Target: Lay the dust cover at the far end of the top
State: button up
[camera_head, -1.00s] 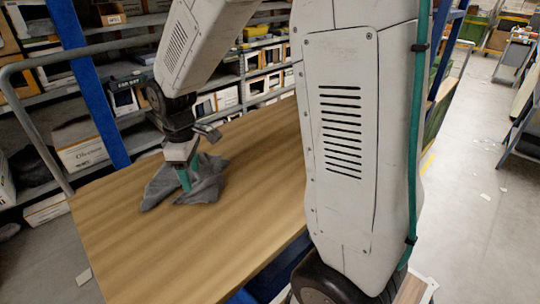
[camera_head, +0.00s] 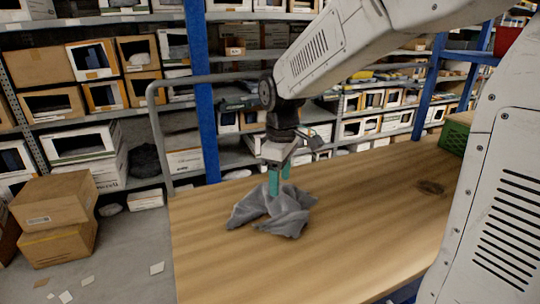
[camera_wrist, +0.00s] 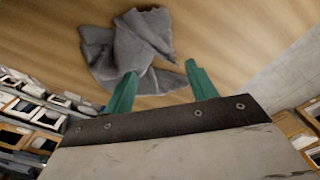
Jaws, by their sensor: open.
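The dust cover (camera_head: 276,211) is a crumpled grey cloth. It lies in a heap on the wooden top (camera_head: 335,220), towards the end near the metal rail. My gripper (camera_head: 279,180) points down just above the cloth, its two green fingers apart. In the wrist view the open fingers (camera_wrist: 160,82) show with a gap between them, and the cloth (camera_wrist: 135,50) lies beyond and partly behind the left finger. Nothing is held between the fingers. Whether a fingertip touches the cloth is hard to tell.
A grey rail (camera_head: 160,140) and a blue post (camera_head: 201,95) stand at the top's end. Shelves with boxes fill the back. A green crate (camera_head: 457,132) sits at the right. Cardboard boxes (camera_head: 55,215) stand on the floor at left. Much of the top is bare.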

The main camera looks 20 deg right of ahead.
jog(key=s+d+r+m, duration=0.1)
jog(key=s+m, duration=0.3)
jog(key=s, duration=0.8)
jog(key=s+d+r+m+t, duration=0.1)
jog(key=s+r+m, duration=0.2)
jog(key=s, duration=0.9)
jog(key=shift+r+m, duration=0.4)
jog(key=shift+m, duration=0.5)
